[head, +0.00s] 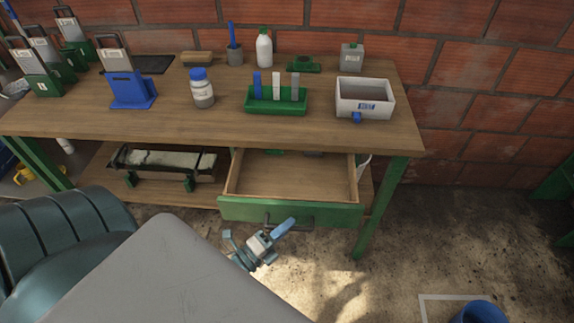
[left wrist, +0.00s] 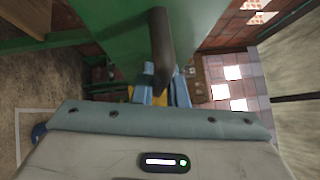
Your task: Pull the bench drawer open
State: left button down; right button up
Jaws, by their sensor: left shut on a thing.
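The bench drawer (head: 290,178) stands pulled out from under the workbench in the head view. Its wooden inside shows and looks empty in the part I can see. Its green front (head: 248,210) carries a dark bar handle (head: 303,221), which also shows in the left wrist view (left wrist: 160,45). My left gripper (head: 272,232) is at the handle, in front of the drawer. In the left wrist view its blue fingers (left wrist: 165,92) are at the lower end of the handle, shut on it. My right gripper is not in view.
The wooden bench top (head: 210,125) holds a green rack (head: 275,105), a white bin (head: 364,97), bottles and several small carriers. A green bench leg (head: 381,210) stands right of the drawer. A blue bucket (head: 480,312) is at the lower right. Floor (head: 440,220) right of the bench is mostly clear.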

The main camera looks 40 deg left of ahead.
pick_arm(q)
jog(key=shift+s+d, duration=0.3)
jog(key=shift+s, duration=0.2)
jog(key=shift+s+d, duration=0.25)
jog(key=shift+s, duration=0.2)
jog(key=c, duration=1.5)
grip_release()
jog(key=shift+o, duration=0.2)
jog(key=b+v, duration=0.2)
jog(key=v, duration=0.8)
jog(key=shift+s, duration=0.4)
jog(key=shift+a, duration=0.1)
